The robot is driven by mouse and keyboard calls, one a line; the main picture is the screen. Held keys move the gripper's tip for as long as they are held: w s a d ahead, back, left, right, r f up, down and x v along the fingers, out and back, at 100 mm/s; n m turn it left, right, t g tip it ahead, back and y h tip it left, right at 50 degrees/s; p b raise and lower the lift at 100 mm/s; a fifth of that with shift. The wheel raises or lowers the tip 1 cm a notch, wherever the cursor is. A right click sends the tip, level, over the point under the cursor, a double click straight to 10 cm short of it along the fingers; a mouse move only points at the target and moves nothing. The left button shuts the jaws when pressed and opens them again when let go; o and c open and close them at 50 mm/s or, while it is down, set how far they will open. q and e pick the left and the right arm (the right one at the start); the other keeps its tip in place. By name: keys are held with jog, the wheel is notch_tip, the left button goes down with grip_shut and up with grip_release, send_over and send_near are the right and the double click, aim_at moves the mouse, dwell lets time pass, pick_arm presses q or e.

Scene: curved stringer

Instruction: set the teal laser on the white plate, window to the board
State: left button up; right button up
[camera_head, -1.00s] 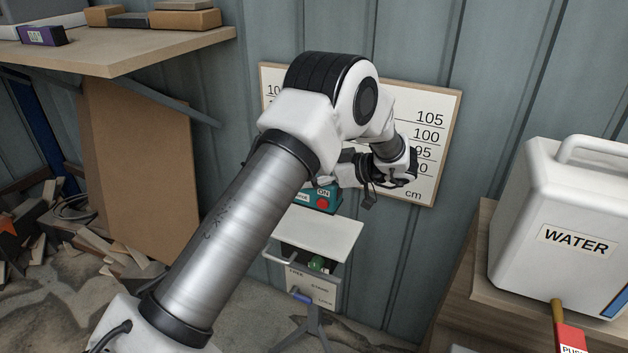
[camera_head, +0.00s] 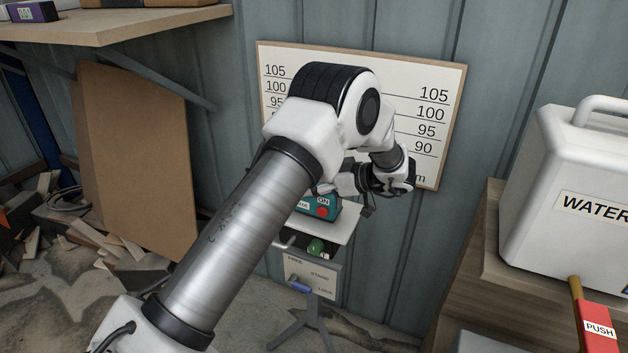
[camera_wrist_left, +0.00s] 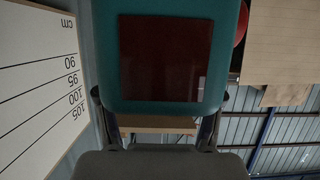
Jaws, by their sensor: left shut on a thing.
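The teal laser (camera_head: 322,207) has a red button and an "ON" label. It is over the white plate (camera_head: 345,228) of a small stand; I cannot tell whether it touches the plate. My left gripper (camera_head: 338,187) is shut on the laser, and my left arm hides part of the laser and plate. In the left wrist view the teal laser (camera_wrist_left: 230,60) fills the top middle with a dark red panel toward the camera, between the fingers of my left gripper (camera_wrist_left: 160,98). The numbered board (camera_head: 437,75) is on the wall behind; it also shows in the left wrist view (camera_wrist_left: 35,50). My right gripper is not in view.
A lever panel (camera_head: 312,277) hangs under the plate on a tripod. A white water container (camera_head: 560,190) stands on a wooden box at the right, near a red "PUSH" handle (camera_head: 597,328). A wooden shelf (camera_head: 160,22) is at upper left, with a brown panel (camera_head: 135,160) below.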

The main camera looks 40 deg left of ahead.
pick_arm(q)
jog(key=shift+f, duration=0.45)
dwell(0.5)
jog(key=o, duration=1.7)
jog(key=v, duration=1.2)
